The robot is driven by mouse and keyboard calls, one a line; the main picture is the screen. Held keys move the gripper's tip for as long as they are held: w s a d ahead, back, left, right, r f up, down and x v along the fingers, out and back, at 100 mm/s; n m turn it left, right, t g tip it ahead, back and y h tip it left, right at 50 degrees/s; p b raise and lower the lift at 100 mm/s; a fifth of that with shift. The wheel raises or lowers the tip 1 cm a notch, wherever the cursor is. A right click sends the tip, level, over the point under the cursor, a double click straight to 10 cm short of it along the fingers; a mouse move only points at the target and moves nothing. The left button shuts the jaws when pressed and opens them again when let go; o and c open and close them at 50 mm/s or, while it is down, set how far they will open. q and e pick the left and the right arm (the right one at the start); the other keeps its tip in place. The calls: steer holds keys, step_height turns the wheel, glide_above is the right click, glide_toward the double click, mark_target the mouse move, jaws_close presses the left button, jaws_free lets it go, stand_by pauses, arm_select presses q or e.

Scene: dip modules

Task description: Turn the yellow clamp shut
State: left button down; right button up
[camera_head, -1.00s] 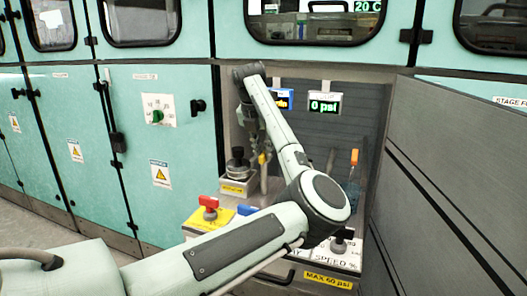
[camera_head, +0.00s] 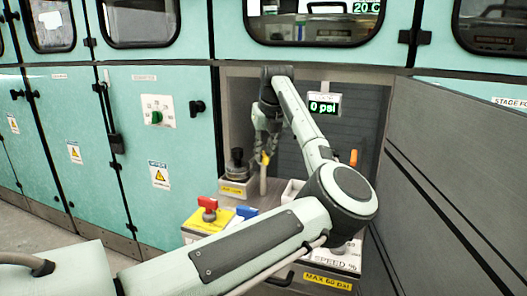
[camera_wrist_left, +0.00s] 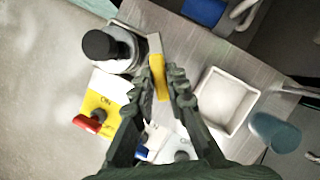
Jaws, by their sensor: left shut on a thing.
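The yellow clamp (camera_head: 266,158) shows as a small yellow piece just under my left gripper (camera_head: 266,140), above a tan upright post, in the head view. In the left wrist view the yellow clamp (camera_wrist_left: 160,78) is a narrow yellow bar with a pale end, lying between the fingertips of my left gripper (camera_wrist_left: 163,84). The left gripper is shut on it. The fingers cover part of the clamp in the head view, so its exact angle is hard to tell there. My right gripper is not in view.
A black knob (camera_head: 237,158) stands close left of the clamp. A red handle (camera_head: 208,203) on a yellow plate and a blue handle (camera_head: 246,211) are nearer. A white tray (camera_wrist_left: 226,100) lies right of the gripper. A grey panel (camera_head: 450,190) bounds the right side.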

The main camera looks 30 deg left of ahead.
arm_select(q)
steer(key=shift+w+r+n+g+p, duration=0.15)
steer(key=shift+n+g+p, duration=0.2)
steer(key=shift+n, duration=0.55)
steer(key=n+g+p, duration=0.1)
steer(key=n, duration=0.2)
steer(key=n+g+y+p, duration=0.1)
steer(key=n+p, duration=0.1)
steer(key=n, duration=0.1)
steer(key=shift+w, duration=0.1)
steer(key=shift+n+g+p, duration=0.4)
steer(key=shift+n+g, duration=0.05)
steer(key=shift+n, duration=0.85)
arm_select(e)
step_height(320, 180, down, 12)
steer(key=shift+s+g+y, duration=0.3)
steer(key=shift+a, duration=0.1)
arm_select(q)
steer(key=c, duration=1.5)
jaws_free()
steer(key=shift+c, duration=0.2)
steer(key=v, duration=1.2)
steer(key=shift+w, duration=0.2)
